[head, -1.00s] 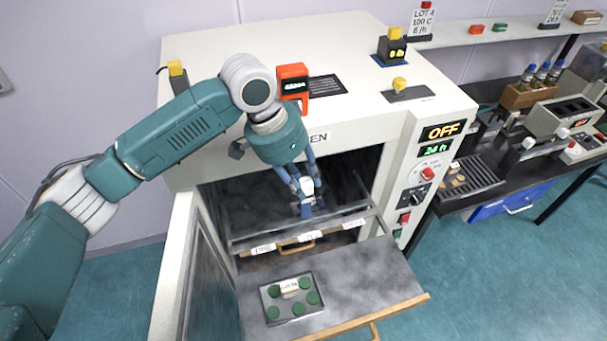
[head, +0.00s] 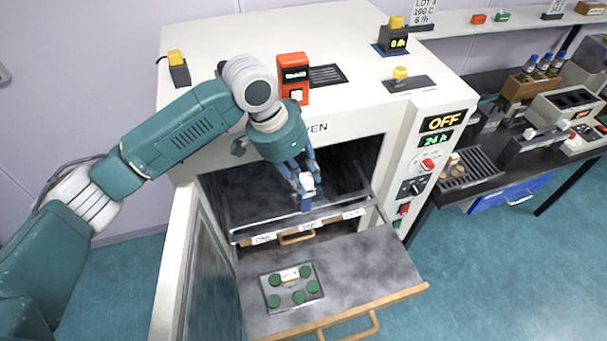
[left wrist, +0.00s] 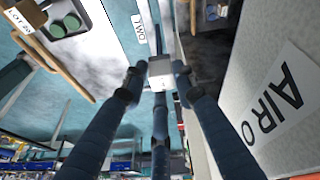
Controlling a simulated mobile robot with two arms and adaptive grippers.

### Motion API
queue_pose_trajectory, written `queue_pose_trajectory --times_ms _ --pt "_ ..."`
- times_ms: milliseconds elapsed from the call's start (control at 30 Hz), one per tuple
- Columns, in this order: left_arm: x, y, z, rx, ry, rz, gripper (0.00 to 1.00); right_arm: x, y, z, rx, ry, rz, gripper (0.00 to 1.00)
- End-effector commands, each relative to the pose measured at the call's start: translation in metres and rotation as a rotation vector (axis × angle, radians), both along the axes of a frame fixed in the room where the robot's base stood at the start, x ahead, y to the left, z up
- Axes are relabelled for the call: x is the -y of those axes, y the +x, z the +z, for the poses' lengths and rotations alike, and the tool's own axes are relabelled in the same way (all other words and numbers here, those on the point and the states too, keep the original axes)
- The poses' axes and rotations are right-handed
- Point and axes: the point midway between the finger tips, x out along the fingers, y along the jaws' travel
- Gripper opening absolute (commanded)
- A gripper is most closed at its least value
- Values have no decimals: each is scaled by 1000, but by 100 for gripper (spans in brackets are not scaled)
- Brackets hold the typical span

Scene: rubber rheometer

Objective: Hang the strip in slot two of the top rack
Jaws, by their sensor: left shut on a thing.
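My left gripper (head: 307,180) is shut on the strip, whose white top piece (head: 308,182) sits between the fingers. A blue part (head: 306,203) hangs below it in the head view. The white piece also shows between the fingertips in the left wrist view (left wrist: 161,70). The top rack (head: 262,239) is at the open oven mouth, with labels for its slots along its front bar. The gripper is above and behind this bar, near the middle label (head: 309,227). That label reads TWO in the left wrist view (left wrist: 138,28). I cannot tell whether the strip touches the rack. My right gripper is out of view.
The oven (head: 350,65) has its door (head: 185,270) open at the left. A lower shelf (head: 370,265) is pulled out below the rack, bearing a small tray (head: 267,291) of green discs. The oven's front edge is close above the gripper. A bench (head: 475,185) stands at right.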

Motion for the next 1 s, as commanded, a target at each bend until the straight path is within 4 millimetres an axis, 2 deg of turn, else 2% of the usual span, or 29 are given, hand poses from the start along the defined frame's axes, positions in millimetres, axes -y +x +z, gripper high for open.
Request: queue_pose_trajectory --times_ms 1000 --pt "0 0 -48 -1 1 0 0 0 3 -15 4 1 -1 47"
